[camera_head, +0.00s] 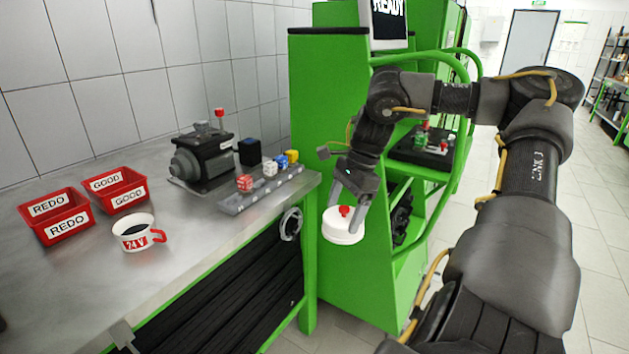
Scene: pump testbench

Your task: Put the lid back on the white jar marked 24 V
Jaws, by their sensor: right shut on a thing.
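The white jar marked 24 V (134,232) stands upright and open on the steel bench, with a dark inside and a red handle on its right side. My right gripper (347,208) is shut on the red knob of the round white lid (343,230). It holds the lid roughly level in the air beyond the bench's right end, well to the right of the jar and apart from it. My left gripper is not in view.
Red REDO (59,228) and GOOD (130,198) bins stand left of and behind the jar. A green cabinet (325,120) stands behind the lid. Bench space right of the jar is clear.

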